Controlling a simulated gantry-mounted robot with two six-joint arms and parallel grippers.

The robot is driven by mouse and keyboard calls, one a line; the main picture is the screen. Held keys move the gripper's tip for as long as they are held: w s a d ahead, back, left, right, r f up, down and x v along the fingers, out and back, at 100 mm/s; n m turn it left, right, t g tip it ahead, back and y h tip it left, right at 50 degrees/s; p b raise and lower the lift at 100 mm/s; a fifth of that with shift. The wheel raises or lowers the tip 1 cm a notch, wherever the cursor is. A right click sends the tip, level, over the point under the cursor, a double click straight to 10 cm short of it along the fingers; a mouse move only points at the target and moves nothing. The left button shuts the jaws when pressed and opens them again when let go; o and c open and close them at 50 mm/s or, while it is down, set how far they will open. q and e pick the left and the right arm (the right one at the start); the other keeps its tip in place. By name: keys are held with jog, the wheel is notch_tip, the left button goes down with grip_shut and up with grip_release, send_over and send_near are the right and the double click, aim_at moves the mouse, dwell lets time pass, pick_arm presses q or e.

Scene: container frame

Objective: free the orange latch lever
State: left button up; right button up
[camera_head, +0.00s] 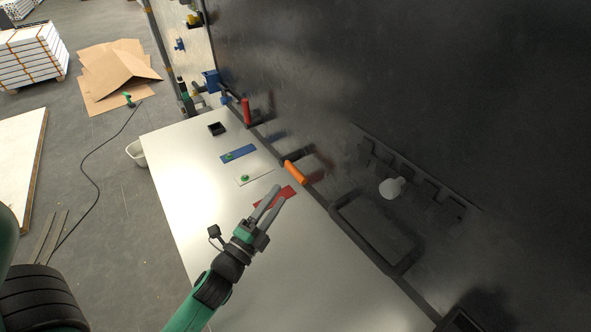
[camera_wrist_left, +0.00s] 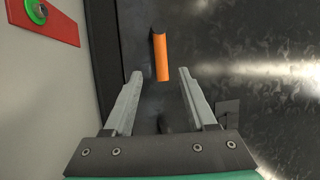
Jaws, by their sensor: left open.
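The orange latch lever (camera_head: 295,172) sticks out from the dark metal wall, just above the edge of the pale table, in the head view. In the left wrist view the orange lever (camera_wrist_left: 161,57) lies ahead of the fingertips, roughly centred between them. My left gripper (camera_head: 273,193) is open and empty, close to the lever on its near side. Its two fingers (camera_wrist_left: 158,75) are spread apart in the wrist view and do not appear to touch the lever. My right gripper is not in view.
A red plate (camera_head: 272,199) lies under my left fingers, with white (camera_head: 257,173) and blue (camera_head: 238,154) plates beyond. A red handle (camera_head: 246,111) stands farther along the wall. A dark recessed frame (camera_head: 376,232) and a white knob (camera_head: 392,188) are to the right. The table's front is clear.

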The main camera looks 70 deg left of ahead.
aim_at(295, 169)
pick_arm(q)
jog(key=p+x, duration=0.1)
jog(key=x, duration=0.3)
jog(key=p+x, duration=0.1)
jog(key=x, duration=0.4)
jog(key=shift+s+r, duration=0.1)
jog(key=shift+r, duration=0.15)
jog(key=shift+w+a, duration=0.2)
jog(key=shift+w, duration=0.2)
grip_shut()
dwell(0.5)
